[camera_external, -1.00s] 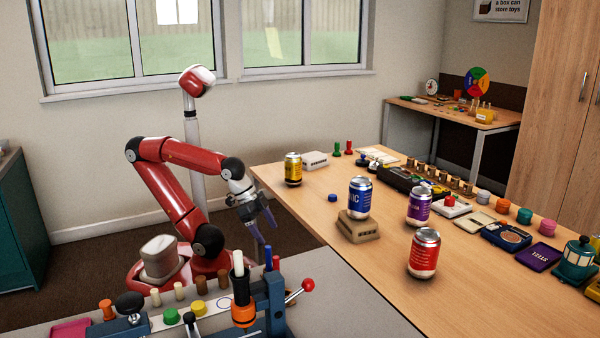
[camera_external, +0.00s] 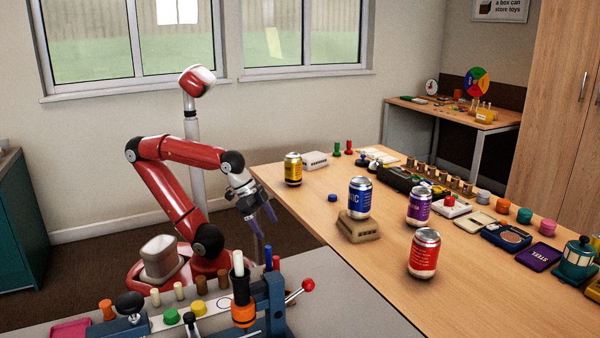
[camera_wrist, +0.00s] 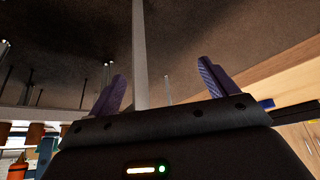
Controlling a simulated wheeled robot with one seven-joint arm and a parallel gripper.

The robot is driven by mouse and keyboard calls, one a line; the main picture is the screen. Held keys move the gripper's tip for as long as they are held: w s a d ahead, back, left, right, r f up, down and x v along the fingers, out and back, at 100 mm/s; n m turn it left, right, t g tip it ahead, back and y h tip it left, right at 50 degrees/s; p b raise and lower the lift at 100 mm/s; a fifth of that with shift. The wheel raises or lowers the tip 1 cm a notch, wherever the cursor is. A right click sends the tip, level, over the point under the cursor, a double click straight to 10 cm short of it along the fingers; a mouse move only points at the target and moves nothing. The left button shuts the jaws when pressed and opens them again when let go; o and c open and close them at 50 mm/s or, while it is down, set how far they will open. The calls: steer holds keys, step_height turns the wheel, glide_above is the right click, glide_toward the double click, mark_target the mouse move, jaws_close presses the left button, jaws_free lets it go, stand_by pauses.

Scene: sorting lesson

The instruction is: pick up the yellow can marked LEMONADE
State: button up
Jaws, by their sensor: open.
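The yellow can (camera_external: 293,169) stands upright near the far left corner of the wooden table in the external view. Its lettering is too small to read. My gripper (camera_external: 265,226) hangs beside the table's left edge, apart from the can and nearer the camera. Its fingers are spread and hold nothing. In the wrist view my gripper (camera_wrist: 160,88) shows two purple fingers wide apart, with floor and a table leg beyond. The can is not visible in the wrist view.
A blue can (camera_external: 359,198) stands on a tan block (camera_external: 358,228). A purple can (camera_external: 419,207) and a red can (camera_external: 424,253) stand to its right. A white box (camera_external: 314,160) is beside the yellow can. A grey bench (camera_external: 340,300) with tools is in front.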

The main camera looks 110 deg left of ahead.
step_height(320, 180, up, 21)
steer(key=n+g+y+b, duration=0.35)
steer(key=n+b, duration=0.45)
steer(key=n, duration=0.3)
glide_above(293, 163)
steer(key=s, duration=0.2)
steer(key=shift+s+a+f+t, duration=0.15)
steer(key=shift+s+a+t, duration=0.05)
steer(key=shift+t, duration=0.15)
steer(key=shift+s+a+f, duration=0.15)
steer(key=shift+a+f, duration=0.05)
step_height(293, 163, down, 4)
steer(key=shift+f, duration=0.15)
steer(key=b+x, duration=0.2)
steer(key=x, duration=0.6)
steer(key=shift+s, duration=0.1)
steer(key=shift+c, duration=0.3)
steer(key=c, duration=1)
